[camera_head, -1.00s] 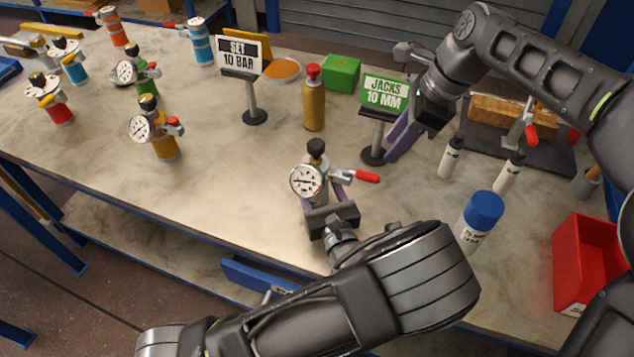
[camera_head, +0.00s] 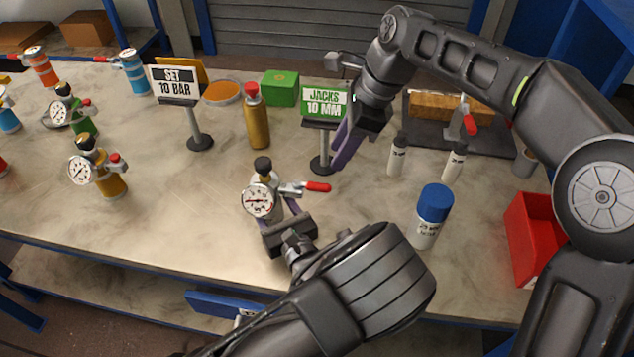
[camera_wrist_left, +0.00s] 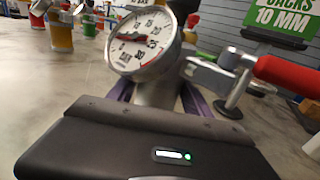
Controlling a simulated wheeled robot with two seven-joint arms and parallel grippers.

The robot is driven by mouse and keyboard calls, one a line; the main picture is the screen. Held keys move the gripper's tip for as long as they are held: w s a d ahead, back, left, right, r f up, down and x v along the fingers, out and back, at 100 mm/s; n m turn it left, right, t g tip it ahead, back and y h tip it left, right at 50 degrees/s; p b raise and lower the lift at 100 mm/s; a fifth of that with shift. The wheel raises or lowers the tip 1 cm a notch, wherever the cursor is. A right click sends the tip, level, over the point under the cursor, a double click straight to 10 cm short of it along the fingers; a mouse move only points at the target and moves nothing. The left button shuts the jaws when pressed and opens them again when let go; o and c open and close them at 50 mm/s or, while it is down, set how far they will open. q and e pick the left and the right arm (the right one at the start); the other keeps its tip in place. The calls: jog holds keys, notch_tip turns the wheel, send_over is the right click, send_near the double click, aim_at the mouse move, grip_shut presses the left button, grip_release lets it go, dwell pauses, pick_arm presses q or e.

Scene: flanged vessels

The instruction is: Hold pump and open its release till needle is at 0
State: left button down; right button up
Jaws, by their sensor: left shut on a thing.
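The pump (camera_head: 275,207) stands upright near the table's front edge, with a black knob on top, a white dial gauge (camera_head: 258,200) and a red-handled lever (camera_head: 317,187) pointing right. My left gripper (camera_head: 280,216) is shut on the pump's body from the front, with purple fingers on either side. In the left wrist view, the gauge (camera_wrist_left: 143,42) faces me and its red needle points left; its exact reading is unclear. The red lever (camera_wrist_left: 287,74) is at the right there. My right gripper (camera_head: 345,143) hangs behind and right of the pump, apart from it; its finger gap is hidden.
The green "JACKS 10 MM" sign (camera_head: 325,104) stands beside my right gripper. A gold bottle (camera_head: 257,122) is behind the pump. A blue-capped can (camera_head: 431,218) and red bin (camera_head: 530,240) stand at right. Another gauge pump (camera_head: 108,180) is at left, with clear tabletop between.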

jog(key=shift+o, duration=0.4)
jog(key=s+d+f+t+y, duration=0.3)
jog(key=d+f+y, duration=0.2)
jog(key=d+y, duration=0.4)
jog(key=shift+d+f, duration=0.3)
jog(key=shift+f, duration=0.05)
jog(key=shift+s, duration=0.1)
